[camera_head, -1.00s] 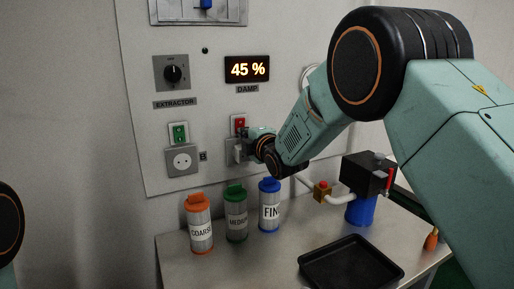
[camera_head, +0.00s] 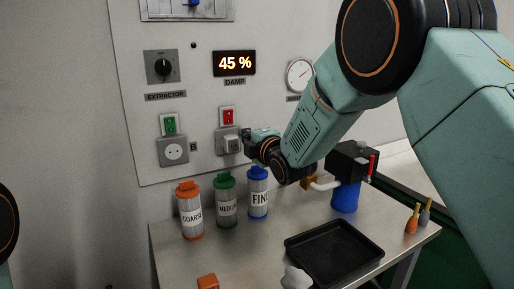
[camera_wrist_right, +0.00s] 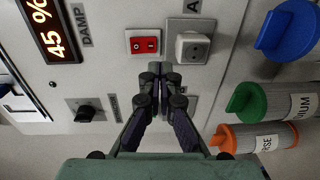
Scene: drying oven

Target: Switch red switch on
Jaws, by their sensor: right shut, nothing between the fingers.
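The red switch (camera_head: 227,117) sits on the wall panel under the DAMP display, above a socket with a plug (camera_head: 231,143) in it. It also shows in the right wrist view (camera_wrist_right: 145,42), turned sideways, with its rocker facing me. My right gripper (camera_head: 250,136) is shut and empty, just right of the plugged socket in the head view. In the right wrist view its closed fingertips (camera_wrist_right: 159,68) point at the panel, beside the red switch and the plug; I cannot tell whether they touch anything. My left gripper is not in view.
A green switch (camera_head: 169,124) sits above an empty socket (camera_head: 173,151) to the left. COARSE (camera_head: 191,212), MEDIUM (camera_head: 226,205) and FINE (camera_head: 258,196) canisters stand on the table below. A black tray (camera_head: 333,252) and a blue-based device (camera_head: 345,196) are to the right.

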